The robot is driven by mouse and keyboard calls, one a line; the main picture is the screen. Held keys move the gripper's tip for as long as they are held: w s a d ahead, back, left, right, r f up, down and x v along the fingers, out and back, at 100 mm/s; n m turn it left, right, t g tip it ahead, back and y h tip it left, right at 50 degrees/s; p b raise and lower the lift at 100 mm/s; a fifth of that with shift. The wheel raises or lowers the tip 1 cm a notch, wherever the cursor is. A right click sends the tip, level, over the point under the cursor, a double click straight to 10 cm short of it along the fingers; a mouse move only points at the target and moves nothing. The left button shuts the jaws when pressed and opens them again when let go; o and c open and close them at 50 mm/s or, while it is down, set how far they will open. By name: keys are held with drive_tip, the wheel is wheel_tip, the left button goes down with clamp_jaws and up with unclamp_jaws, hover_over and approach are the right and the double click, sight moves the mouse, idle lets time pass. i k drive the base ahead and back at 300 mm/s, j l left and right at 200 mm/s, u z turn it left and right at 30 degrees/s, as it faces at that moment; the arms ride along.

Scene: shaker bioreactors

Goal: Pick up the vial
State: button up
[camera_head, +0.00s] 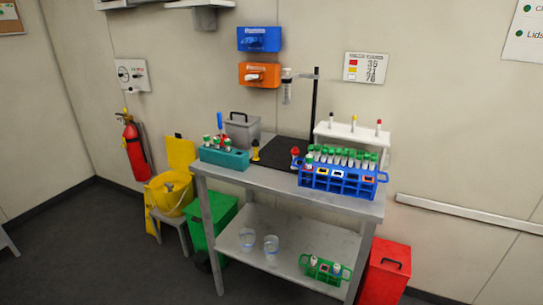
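My gripper is not in view. Several small capped vials are in view, and I cannot tell which one the task means. A teal rack (236,160) at the left of the grey table holds several vials with green and red caps (207,142). A blue rack (365,190) at the front right holds several green-capped tubes (342,154). A white stand (350,132) behind it carries three vials with dark, yellow and red caps (378,127). A green rack (323,275) on the lower shelf holds two or more white vials (313,261).
On the grey table (275,178) stand a grey box (242,129), a dark mat (280,151), a small yellow item (255,151) and a red item (295,154). Two clear beakers (271,245) stand below. Green (220,215) and red bins (385,270) flank the table. Floor is free at front left.

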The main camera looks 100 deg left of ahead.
sight(309, 158)
drive_tip(key=u, duration=2.3)
